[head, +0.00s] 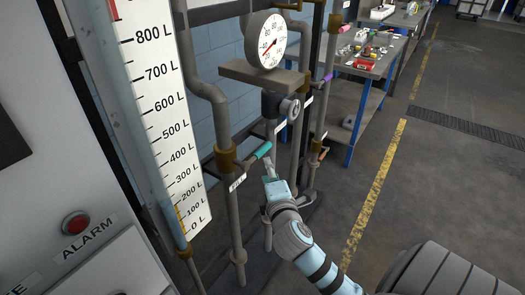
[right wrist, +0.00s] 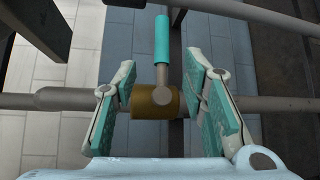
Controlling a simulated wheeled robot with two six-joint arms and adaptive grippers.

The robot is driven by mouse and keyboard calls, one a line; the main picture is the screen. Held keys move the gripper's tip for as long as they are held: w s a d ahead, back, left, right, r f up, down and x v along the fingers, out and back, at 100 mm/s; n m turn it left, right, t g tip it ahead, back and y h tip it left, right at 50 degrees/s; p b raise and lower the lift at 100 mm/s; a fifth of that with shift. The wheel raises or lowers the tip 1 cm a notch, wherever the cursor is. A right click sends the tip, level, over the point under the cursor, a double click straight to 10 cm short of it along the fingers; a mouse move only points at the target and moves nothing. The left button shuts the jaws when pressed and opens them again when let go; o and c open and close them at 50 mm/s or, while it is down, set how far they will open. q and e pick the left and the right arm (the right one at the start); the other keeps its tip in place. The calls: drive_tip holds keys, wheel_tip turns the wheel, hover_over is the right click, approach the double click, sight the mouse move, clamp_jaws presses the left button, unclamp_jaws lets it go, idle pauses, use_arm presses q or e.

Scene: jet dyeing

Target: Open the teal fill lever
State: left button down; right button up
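The teal fill lever (head: 263,149) sticks out from a brass valve (head: 226,158) on a vertical grey pipe. My right gripper (head: 269,165) is just beside the lever, on its near right side. In the right wrist view the teal handle (right wrist: 162,38) points away from me, joined by a grey stem to the brass valve body (right wrist: 150,104). The two teal-padded fingers of the right gripper (right wrist: 161,62) are spread apart on either side of the stem and valve, with visible gaps. My left gripper is in neither view.
A pressure gauge (head: 266,40) stands above on a bracket. A white litre scale (head: 160,110) and a panel with a red alarm button (head: 75,223) are at left. Other pipes with a purple-handled lever (head: 328,77) stand behind.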

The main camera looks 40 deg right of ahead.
sight(263, 153)
drive_tip(key=b+x, duration=0.1)
drive_tip(key=x, duration=1.1)
drive_tip(key=shift+w+d+f+b, duration=0.1)
drive_tip(key=shift+f+b, duration=0.1)
drive_tip(key=shift+b, duration=0.15)
drive_tip(key=shift+c, duration=0.3)
clamp_jaws()
drive_tip(key=shift+r, duration=0.1)
